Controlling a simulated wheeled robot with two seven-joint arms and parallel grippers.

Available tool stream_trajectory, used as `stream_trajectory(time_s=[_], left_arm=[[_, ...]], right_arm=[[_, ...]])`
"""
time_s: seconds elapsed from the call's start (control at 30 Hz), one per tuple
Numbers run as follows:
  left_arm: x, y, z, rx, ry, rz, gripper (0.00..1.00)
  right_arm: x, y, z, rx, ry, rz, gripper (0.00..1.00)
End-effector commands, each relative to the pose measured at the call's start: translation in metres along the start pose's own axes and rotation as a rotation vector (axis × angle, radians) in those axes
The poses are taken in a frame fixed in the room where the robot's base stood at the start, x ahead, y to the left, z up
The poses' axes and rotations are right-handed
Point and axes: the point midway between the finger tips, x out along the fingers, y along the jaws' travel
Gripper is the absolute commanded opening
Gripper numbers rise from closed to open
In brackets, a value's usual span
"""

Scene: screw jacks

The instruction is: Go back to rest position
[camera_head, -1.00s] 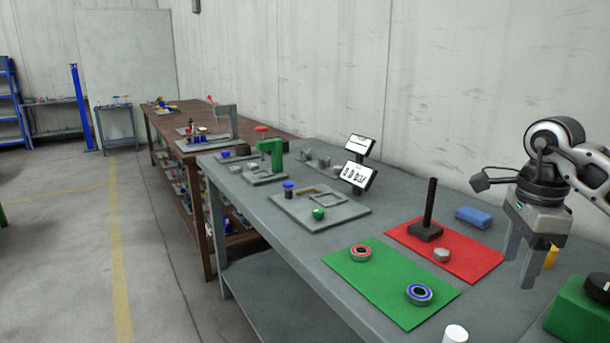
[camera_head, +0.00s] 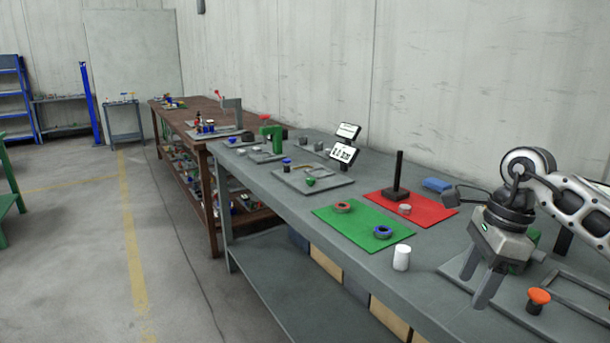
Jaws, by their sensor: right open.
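My right gripper (camera_head: 481,280) comes in from the right with its arm. Its two fingers point down and stand apart, with nothing between them. It is over the near right part of the grey workbench (camera_head: 362,227), close to a grey plate with an orange-topped knob (camera_head: 538,300). A black screw spindle on a square base (camera_head: 397,180) stands upright on the red mat (camera_head: 430,213), beside a small grey nut (camera_head: 404,209). The green mat (camera_head: 364,233) carries a red-ringed bearing (camera_head: 343,207) and a blue-ringed bearing (camera_head: 382,232). My left gripper is out of view.
A white cylinder (camera_head: 402,257) stands near the bench's front edge. A blue block (camera_head: 437,185) lies behind the red mat. Two small displays (camera_head: 344,153), a grey fixture plate (camera_head: 330,182) and a green clamp (camera_head: 272,137) are farther back. The floor at left is open.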

Motion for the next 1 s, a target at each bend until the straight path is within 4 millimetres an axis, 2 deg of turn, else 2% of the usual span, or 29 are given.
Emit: stream_trajectory(time_s=[0.23,0.37,0.43,0.5,0.6,0.67,0.77,0.87,0.93,0.97,1.0], left_arm=[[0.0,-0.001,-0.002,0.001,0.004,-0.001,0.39],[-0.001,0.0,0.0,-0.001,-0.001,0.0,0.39],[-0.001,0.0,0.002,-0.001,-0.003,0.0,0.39],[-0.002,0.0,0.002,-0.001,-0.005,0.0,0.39],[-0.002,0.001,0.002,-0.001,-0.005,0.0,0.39],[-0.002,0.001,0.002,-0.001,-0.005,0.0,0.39],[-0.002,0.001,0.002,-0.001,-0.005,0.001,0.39],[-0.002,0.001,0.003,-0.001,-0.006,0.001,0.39],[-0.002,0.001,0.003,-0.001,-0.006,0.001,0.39],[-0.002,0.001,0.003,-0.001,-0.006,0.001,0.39],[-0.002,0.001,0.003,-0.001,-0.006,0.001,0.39]], right_arm=[[0.051,0.028,0.069,-0.009,-0.27,0.111,0.56],[0.081,0.062,0.125,0.048,-0.52,0.244,0.56],[0.092,0.09,0.166,0.14,-0.725,0.37,0.56],[0.092,0.115,0.203,0.301,-0.955,0.528,0.56],[0.081,0.13,0.232,0.619,-1.24,0.766,0.56],[0.077,0.127,0.237,0.855,-1.382,0.91,0.56],[0.087,0.113,0.223,1.315,-1.556,1.141,0.56],[0.124,0.102,0.187,1.85,-1.637,1.343,0.56],[0.163,0.105,0.154,2.259,-1.626,1.455,0.56],[0.18,0.111,0.141,-2.24,1.485,-1.378,0.56],[0.201,0.12,0.126,-2.207,1.321,-1.285,0.56]])
